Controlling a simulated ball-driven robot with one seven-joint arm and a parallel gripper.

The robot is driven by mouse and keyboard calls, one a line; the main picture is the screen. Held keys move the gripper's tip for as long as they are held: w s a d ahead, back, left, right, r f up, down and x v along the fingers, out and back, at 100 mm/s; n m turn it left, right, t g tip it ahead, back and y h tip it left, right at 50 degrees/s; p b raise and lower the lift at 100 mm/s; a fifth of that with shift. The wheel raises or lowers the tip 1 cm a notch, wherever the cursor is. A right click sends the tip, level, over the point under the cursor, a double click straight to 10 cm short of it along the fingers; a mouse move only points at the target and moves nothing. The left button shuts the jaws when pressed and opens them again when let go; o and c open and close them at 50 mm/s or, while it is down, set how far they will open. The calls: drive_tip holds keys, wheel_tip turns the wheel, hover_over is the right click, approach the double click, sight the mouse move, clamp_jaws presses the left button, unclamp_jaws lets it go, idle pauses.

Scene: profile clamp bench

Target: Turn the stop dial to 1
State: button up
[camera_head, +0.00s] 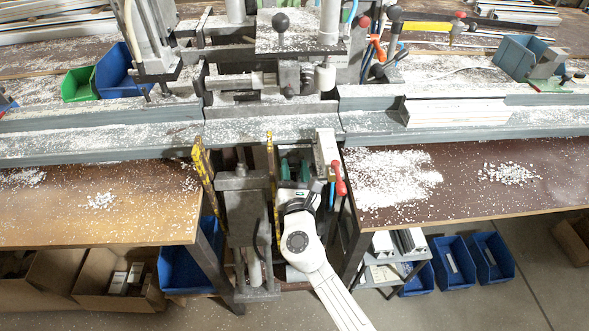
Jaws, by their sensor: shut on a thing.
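My gripper (294,172) is at the front of the clamp machine, below the grey rail and left of the red-handled lever (339,179). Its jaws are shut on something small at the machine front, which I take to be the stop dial. The gripper and its wrist hide the dial, so its marks and setting cannot be read. Dark green parts show on both sides of the grip point.
Yellow-edged plates (204,168) stand left of my gripper. A long grey rail (100,133) crosses above, covered in white chips. Brown tabletops (455,205) flank the machine gap. Blue bins (452,262) and cardboard boxes (117,284) sit below.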

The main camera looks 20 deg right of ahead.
drive_tip(key=shift+f+m+b, duration=0.15)
drive_tip(key=shift+m+b, duration=0.25)
drive_tip(key=shift+b, duration=0.1)
drive_tip(key=shift+m+b, duration=0.6)
drive_tip(key=shift+b, duration=0.05)
drive_tip(key=m+b, duration=0.2)
drive_tip(key=shift+f+m, duration=0.15)
drive_tip(key=shift+m, duration=0.25)
drive_tip(key=m+b, duration=0.4)
drive_tip(key=shift+d+m+b, duration=0.1)
drive_tip(key=shift+m+b, duration=0.85)
drive_tip(key=shift+m, duration=0.55)
drive_tip(key=o, duration=0.8)
drive_tip(key=shift+r, duration=0.2)
